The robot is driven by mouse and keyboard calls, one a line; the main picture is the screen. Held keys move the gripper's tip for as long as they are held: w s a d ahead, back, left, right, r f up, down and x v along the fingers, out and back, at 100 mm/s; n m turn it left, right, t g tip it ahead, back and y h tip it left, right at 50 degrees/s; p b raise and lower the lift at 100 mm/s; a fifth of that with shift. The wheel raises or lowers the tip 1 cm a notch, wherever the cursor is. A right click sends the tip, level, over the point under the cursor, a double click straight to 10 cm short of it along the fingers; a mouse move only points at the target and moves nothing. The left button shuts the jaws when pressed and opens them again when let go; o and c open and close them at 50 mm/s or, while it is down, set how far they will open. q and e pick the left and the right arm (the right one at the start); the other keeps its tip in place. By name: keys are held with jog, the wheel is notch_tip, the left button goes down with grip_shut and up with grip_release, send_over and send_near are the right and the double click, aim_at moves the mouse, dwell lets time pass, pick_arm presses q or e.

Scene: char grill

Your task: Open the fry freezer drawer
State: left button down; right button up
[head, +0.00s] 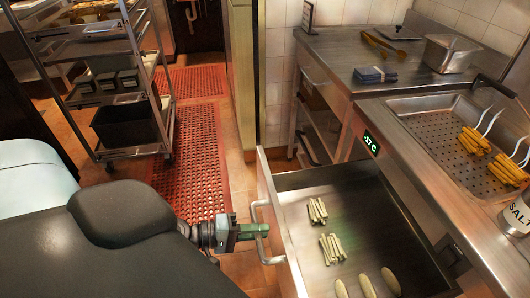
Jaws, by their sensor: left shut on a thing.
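The fry freezer drawer (340,187) is a steel drawer pulled out from the counter at the lower right. Pale fries (330,247) lie in bundles on its floor, along with several longer pale pieces (367,285) near the bottom edge. Its front panel faces left and carries a bar handle (256,217). My left gripper (262,231) reaches in from the left, and its green fingers are shut on the handle. The exact finger contact is small in view. My right gripper does not show.
A salt container (517,214) stands at the right edge. A wheeled rack (115,85) stands at upper left. Red mats (190,160) cover the floor left of the drawer.

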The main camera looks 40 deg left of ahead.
pick_arm(q)
jog(key=c, duration=1.4)
grip_release()
jog(key=shift+c, duration=0.2)
jog(key=shift+s+a, duration=0.1)
jog(key=b+v, duration=0.1)
jog(key=v, duration=0.6)
jog(key=shift+s+a, duration=0.15)
jog(key=shift+s, duration=0.1)
jog(key=shift+r, duration=0.15)
